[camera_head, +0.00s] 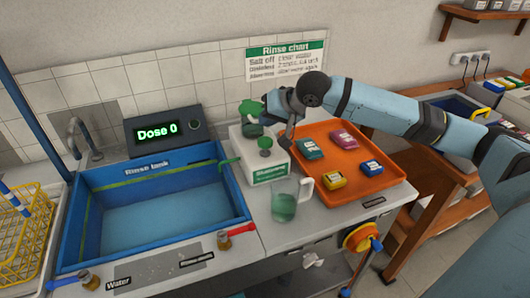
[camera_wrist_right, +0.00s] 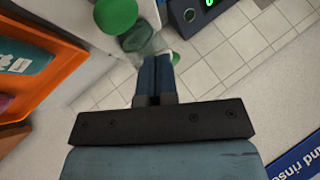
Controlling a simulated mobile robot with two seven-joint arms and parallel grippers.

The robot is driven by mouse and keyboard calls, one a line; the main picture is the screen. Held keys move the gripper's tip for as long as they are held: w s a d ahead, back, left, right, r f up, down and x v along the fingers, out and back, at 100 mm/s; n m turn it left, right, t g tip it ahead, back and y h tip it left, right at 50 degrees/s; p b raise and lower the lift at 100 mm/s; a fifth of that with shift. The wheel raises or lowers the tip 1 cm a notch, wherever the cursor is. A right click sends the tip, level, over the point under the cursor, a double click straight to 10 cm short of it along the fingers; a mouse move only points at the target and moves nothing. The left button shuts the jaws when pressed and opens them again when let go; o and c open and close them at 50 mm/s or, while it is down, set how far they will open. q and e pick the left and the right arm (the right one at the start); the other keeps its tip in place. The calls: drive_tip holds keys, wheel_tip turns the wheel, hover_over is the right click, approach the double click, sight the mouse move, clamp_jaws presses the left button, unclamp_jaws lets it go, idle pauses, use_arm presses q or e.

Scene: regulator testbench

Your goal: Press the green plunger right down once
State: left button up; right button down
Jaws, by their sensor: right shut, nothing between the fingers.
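A white dispenser (camera_head: 266,171) with a green label stands right of the rinse tank. A green knob (camera_head: 265,143) stands up on its top and a green spout sticks out to the left. A larger green cap (camera_head: 250,108) sits behind it on a clear body. Two green round tops show in the right wrist view, the brighter one (camera_wrist_right: 115,14) at the upper left. My left gripper is out of view.
A display (camera_head: 157,131) reads "Dose 0". A glass jug (camera_head: 285,206) with green liquid stands in front of the dispenser. An orange tray (camera_head: 395,177) with several labelled blocks lies to the right, under my right arm. The blue rinse tank (camera_head: 245,212) is at left.

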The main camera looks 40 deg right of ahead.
sight(265, 143)
drive_tip(key=shift+f, duration=1.35)
idle(0.6)
